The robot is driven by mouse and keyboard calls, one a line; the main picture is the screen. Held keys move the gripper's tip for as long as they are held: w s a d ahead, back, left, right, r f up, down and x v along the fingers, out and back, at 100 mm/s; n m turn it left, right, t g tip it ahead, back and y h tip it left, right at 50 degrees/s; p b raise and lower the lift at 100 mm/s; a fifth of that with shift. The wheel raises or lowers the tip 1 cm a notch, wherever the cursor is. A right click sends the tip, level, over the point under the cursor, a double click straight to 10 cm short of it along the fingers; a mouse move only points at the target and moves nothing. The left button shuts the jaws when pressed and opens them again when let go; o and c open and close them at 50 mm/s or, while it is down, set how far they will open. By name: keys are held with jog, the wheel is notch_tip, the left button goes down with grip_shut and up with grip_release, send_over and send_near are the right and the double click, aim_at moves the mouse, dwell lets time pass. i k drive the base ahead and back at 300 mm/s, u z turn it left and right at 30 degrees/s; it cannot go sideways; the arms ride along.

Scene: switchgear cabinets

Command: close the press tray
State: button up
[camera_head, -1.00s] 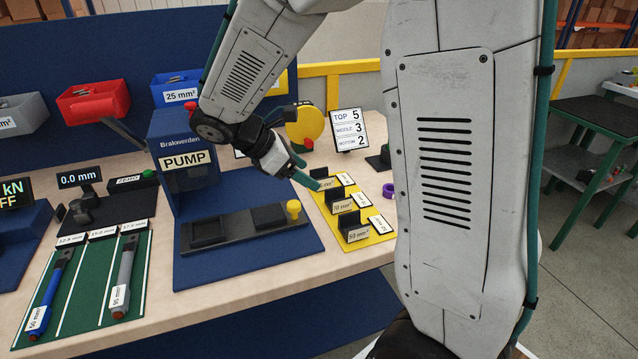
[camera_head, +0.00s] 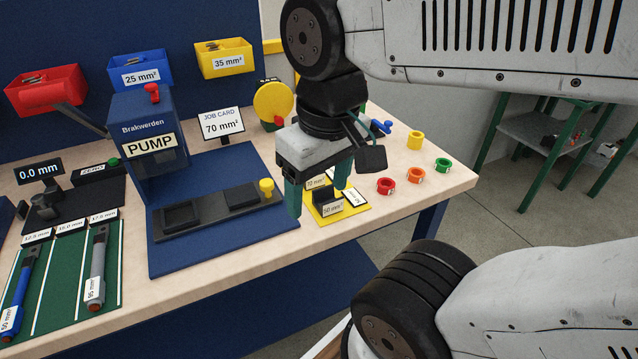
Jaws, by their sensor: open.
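The press tray (camera_head: 213,206) is a dark flat slide with two square recesses and a yellow knob (camera_head: 266,187) at its right end. It extends to the right from under the blue press marked PUMP (camera_head: 150,141), over a blue base plate (camera_head: 195,258). My gripper (camera_head: 318,189) points down, right of the yellow knob and apart from it.
A job card (camera_head: 222,125) reading 70 mm² and a yellow disc (camera_head: 273,101) stand behind the tray. Red, green and yellow rings (camera_head: 386,186) lie at right. Two handled tools (camera_head: 97,270) lie on a green mat at left. The bench front edge is clear.

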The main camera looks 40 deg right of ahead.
aim_at(181, 217)
jog(key=u, duration=1.6)
jog(key=k, duration=0.95)
jog(key=z, duration=0.9)
jog(key=i, duration=0.5)
jog(key=z, duration=0.05)
